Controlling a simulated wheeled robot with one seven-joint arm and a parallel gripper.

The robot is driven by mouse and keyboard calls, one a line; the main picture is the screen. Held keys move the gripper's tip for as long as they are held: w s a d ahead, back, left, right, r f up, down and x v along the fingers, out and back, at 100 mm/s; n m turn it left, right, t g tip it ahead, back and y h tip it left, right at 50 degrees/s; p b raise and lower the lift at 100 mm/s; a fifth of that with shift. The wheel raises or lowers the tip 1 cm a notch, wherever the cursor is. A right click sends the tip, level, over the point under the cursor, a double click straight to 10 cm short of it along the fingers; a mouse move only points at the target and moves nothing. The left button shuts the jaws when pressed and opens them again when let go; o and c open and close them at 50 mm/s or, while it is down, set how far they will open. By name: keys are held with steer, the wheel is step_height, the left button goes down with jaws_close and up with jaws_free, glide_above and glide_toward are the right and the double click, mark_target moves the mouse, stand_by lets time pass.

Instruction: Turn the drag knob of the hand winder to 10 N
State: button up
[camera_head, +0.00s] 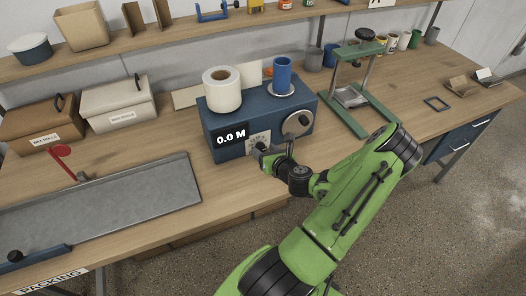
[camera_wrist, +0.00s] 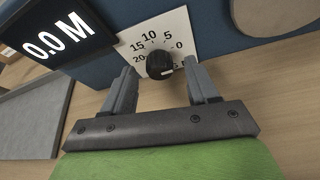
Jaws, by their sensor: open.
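The hand winder is a blue box (camera_head: 228,151) on the bench, with a white paper roll (camera_head: 222,90) and a blue spool (camera_head: 282,75) on top. Its front has a display reading 0.0 M (camera_head: 231,137) and a white dial plate (camera_head: 260,138). In the wrist view the black drag knob (camera_wrist: 160,65) sits on the dial plate, with numbers including 15, 10 and 5 around it. A white mark shows at the knob's lower right, away from the 10. My gripper (camera_wrist: 160,72) is open, one finger on each side of the knob, with gaps visible. In the head view my gripper (camera_head: 266,157) mostly hides the knob.
A round grey disc (camera_head: 297,124) is on the winder's front, right of the dial. A green press stand (camera_head: 376,118) stands to the right. A grey tray with a red flag (camera_head: 150,190) lies to the left. Lidded boxes stand behind the tray.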

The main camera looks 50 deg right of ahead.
steer(key=shift+x, duration=0.9)
steer(key=c, duration=1)
steer(key=shift+c, duration=0.2)
